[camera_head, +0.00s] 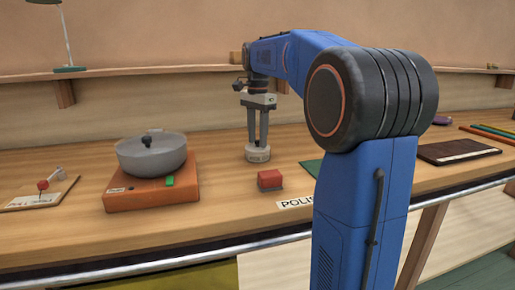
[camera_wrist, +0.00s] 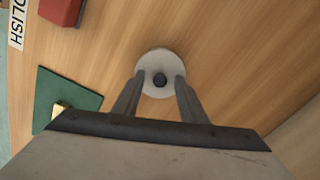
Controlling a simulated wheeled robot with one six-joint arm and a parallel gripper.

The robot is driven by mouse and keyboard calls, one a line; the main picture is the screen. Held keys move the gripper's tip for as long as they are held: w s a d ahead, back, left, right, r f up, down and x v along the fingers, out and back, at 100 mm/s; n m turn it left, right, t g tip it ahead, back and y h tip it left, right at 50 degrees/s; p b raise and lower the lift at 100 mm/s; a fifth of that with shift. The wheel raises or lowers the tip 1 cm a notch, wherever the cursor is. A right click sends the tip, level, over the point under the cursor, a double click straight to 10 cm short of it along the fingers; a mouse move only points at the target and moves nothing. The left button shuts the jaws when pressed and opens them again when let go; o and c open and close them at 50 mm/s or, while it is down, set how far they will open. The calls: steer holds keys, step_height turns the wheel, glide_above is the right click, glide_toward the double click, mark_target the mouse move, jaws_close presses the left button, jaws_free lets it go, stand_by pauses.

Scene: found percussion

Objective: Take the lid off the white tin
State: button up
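The white tin (camera_head: 258,154) stands upright on the wooden bench, below my gripper (camera_head: 257,142). In the wrist view its round pale lid (camera_wrist: 158,56) shows from above, with a small dark knob (camera_wrist: 160,79) in the middle. My gripper (camera_wrist: 160,77) points down over the tin, its two fingers apart. The knob sits between the fingertips with a gap on each side. The fingertips overlap the lid's edges in the wrist view; I cannot tell whether they touch it. The tin's sides are hidden in that view.
A grey pot (camera_head: 152,155) sits on an orange hot plate (camera_head: 150,196) to the left. A red block (camera_head: 270,180) lies in front of the tin, near a POLISH label (camera_wrist: 17,24). A green mat (camera_wrist: 62,92) with a brass piece lies nearby. A dark slab (camera_head: 455,151) lies at right.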

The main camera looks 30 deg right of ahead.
jaws_close()
steer(key=shift+r, duration=0.1)
